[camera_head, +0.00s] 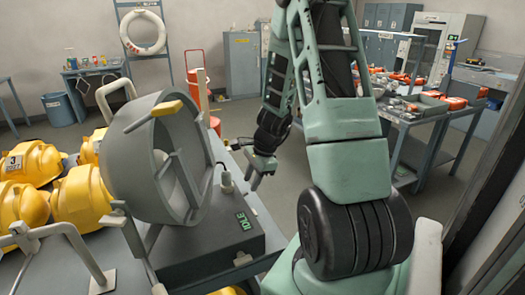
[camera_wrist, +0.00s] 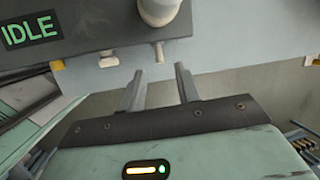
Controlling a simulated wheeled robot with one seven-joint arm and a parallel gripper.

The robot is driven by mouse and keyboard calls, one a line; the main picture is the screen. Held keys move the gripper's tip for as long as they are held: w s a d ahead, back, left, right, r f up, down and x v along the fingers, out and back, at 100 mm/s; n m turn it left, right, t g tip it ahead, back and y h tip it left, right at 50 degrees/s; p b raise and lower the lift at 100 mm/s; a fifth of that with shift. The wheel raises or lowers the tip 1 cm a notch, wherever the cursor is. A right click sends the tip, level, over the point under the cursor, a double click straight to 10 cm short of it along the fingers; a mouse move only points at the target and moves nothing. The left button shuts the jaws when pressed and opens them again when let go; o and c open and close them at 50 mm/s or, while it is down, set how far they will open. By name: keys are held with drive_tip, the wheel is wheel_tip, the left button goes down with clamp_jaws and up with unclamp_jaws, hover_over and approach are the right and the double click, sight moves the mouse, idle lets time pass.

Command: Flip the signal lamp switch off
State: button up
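A dark grey control box with a green "IDLE" display (camera_head: 243,222) sits under a large grey drum. The display also shows in the wrist view (camera_wrist: 30,32). In the wrist view a short metal lever (camera_wrist: 158,52), which looks like a switch, sticks out from the box edge beside a pale round post (camera_wrist: 159,10). My gripper (camera_wrist: 159,69) is open and empty, its two fingers apart and pointing at the lever. The lever tip appears just beyond the fingertips, in line with the gap; contact cannot be told. In the head view my gripper (camera_head: 258,172) is at the box's right side. I cannot tell which part is the signal lamp.
The grey drum (camera_head: 160,165) stands left of my gripper. Yellow helmets (camera_head: 80,197) crowd the left table. A pale knob (camera_wrist: 108,60) and a yellowish knob (camera_wrist: 57,65) sit on the box edge. A cluttered workbench (camera_head: 405,118) stands at right, with open floor between.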

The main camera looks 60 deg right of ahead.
drive_tip(key=v, duration=1.3)
drive_tip(key=shift+r, duration=0.2)
